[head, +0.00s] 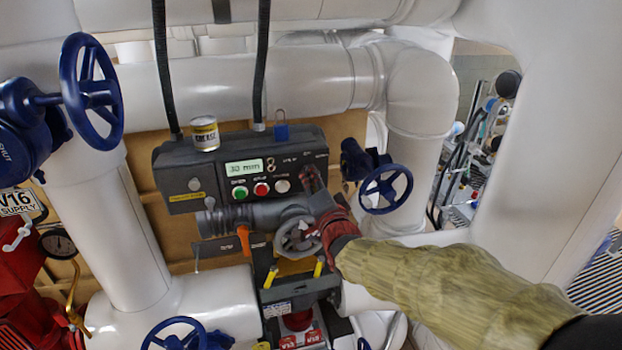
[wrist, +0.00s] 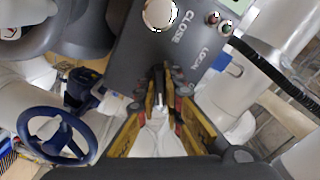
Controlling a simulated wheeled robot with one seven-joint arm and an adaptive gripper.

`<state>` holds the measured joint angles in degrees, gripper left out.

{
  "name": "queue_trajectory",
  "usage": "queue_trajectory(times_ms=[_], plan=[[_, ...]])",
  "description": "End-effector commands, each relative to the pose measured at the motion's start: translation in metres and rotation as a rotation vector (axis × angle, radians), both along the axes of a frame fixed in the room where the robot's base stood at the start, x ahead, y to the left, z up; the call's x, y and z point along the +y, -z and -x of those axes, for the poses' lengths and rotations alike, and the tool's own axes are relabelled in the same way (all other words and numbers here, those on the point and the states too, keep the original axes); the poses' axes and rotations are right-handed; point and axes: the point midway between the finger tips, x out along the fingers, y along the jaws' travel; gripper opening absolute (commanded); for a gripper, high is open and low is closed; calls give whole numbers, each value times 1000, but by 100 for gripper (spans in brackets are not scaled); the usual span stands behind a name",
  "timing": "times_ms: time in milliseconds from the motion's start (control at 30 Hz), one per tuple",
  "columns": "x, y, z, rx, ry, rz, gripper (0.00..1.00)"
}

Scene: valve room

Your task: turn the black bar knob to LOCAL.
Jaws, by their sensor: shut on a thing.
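The dark grey control box (head: 170,170) shows in the head view, with a display and a row of buttons on its sloped face. My gripper (head: 310,178) reaches in from the lower right to the right end of this face. In the wrist view my gripper's fingertips (wrist: 158,82) are closed together at the panel, around the black bar knob (wrist: 158,88). Only a thin dark part of the knob shows between the fingers; the rest is hidden. The LOCAL label (wrist: 205,56) is printed just above and right of the fingertips. The knob's exact angle cannot be told.
A blue handwheel (head: 386,189) stands close right of the box, near my gripper. A grey handwheel (head: 297,236) sits just below it. White pipes surround the place.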

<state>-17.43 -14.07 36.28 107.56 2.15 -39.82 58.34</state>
Motion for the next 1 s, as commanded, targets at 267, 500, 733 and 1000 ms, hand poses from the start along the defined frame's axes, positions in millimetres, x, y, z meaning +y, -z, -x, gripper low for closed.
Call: queue_trajectory(times_ms=[267,500,733,1000], plan=[[0,1,0,1,1,1,0],[0,3,0,-13,1,48,0],[0,5,0,-56,1,184,0],[-1,7,0,-123,0,423,0]])
